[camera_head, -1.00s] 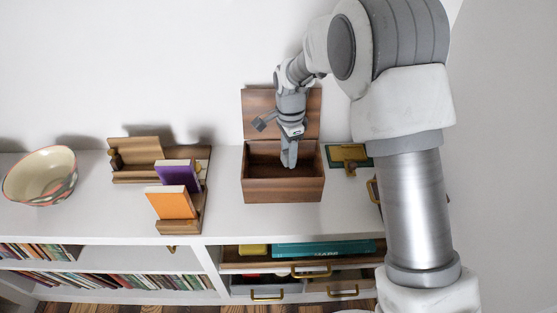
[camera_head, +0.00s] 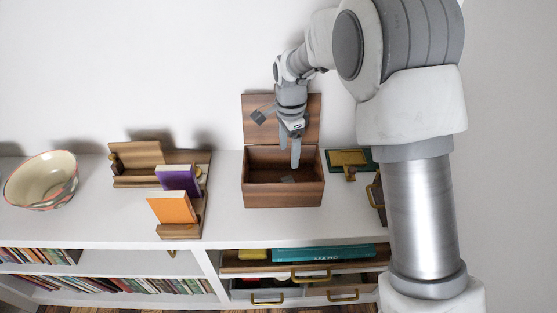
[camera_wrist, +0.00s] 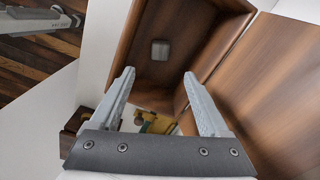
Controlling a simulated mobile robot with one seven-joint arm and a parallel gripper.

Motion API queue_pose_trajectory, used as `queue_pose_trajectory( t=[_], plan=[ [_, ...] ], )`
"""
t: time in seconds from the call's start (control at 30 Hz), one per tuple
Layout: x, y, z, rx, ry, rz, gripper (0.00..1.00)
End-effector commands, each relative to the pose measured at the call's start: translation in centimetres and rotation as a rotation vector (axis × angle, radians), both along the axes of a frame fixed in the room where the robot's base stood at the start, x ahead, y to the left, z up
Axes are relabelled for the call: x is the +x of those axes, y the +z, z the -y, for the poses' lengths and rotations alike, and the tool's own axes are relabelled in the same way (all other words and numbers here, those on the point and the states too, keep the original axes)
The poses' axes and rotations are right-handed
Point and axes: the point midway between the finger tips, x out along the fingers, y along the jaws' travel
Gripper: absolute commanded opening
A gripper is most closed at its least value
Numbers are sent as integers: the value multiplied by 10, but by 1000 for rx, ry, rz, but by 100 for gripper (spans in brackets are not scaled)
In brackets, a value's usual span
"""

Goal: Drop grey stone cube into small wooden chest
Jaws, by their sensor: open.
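The small wooden chest (camera_head: 284,195) stands on the white shelf top with its lid (camera_head: 308,122) raised against the wall. It also fills much of the wrist view (camera_wrist: 210,22). The grey stone cube (camera_wrist: 160,50) lies on the chest's floor in the wrist view, apart from my fingers. In the head view the cube (camera_head: 288,179) shows as a small grey patch inside the chest. My gripper (camera_head: 295,150) is over the chest opening, pointing down. In the wrist view my gripper (camera_wrist: 158,85) has its two fingers spread, with nothing held between them.
Left of the chest are a wooden organizer (camera_head: 180,231) with an orange book (camera_head: 172,208) and a purple book (camera_head: 178,179), then a patterned bowl (camera_head: 42,181). A green and brass object (camera_head: 349,158) sits right of the chest. A drawer (camera_head: 300,267) below stands open.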

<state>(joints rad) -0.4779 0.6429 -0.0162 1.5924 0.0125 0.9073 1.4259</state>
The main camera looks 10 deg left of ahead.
Motion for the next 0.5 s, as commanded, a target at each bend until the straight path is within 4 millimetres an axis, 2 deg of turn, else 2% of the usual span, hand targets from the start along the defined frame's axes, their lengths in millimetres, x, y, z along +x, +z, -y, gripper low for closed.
queue_pose_trajectory(
  t=[0.03, 0.2, 0.4, 0.5],
  plan=[
    [1, 16, -1, 2, 0, 5, 79],
    [1, 59, -1, 3, 1, 6, 79],
    [1, 104, -1, 2, 1, 5, 79],
    [1, 121, 0, 1, 1, 4, 79]
  ],
)
